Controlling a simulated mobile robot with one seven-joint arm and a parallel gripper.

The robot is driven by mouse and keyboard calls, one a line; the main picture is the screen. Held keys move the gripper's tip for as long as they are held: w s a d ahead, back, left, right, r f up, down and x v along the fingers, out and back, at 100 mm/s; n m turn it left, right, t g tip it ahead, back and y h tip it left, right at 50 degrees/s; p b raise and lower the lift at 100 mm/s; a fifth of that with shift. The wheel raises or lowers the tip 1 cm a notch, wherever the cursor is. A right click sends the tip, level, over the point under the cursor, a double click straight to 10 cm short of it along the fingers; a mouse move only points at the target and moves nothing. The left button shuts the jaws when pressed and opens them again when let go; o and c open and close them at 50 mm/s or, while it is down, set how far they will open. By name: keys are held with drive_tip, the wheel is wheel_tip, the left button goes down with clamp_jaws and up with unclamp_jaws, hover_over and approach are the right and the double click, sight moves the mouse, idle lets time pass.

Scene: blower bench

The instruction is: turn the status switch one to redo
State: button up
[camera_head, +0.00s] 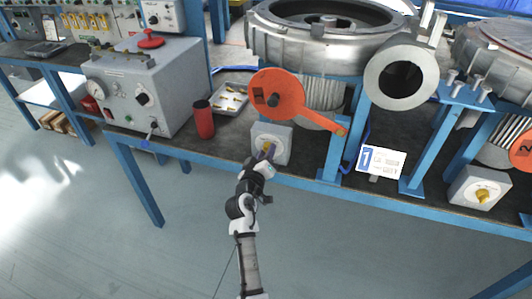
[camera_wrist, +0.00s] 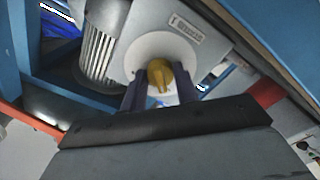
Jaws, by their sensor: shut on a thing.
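Status switch one is a pale box (camera_head: 283,135) on the bench's front edge, below the orange disc, with a yellow knob on its front. In the wrist view the yellow knob (camera_wrist: 159,74) sits on a round white dial plate (camera_wrist: 142,50), under a label starting with "1". My gripper (camera_head: 267,153) is at the front of this box and its dark fingers are shut on the knob, one on each side. The fingers hide much of the knob in the head view. The dial's position marks are too small to read.
A second switch box (camera_head: 482,188) with a yellow knob stands far right. A red cylinder (camera_head: 203,120) and a tray (camera_head: 230,98) are left of switch one. An orange lever disc (camera_head: 285,92) is just above it, and a white "1" card (camera_head: 381,161) to the right.

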idle(0.4)
drive_tip(key=o, duration=1)
drive_tip(key=shift+c, duration=0.2)
drive_tip(key=b+v, duration=0.4)
drive_tip(key=v, duration=1)
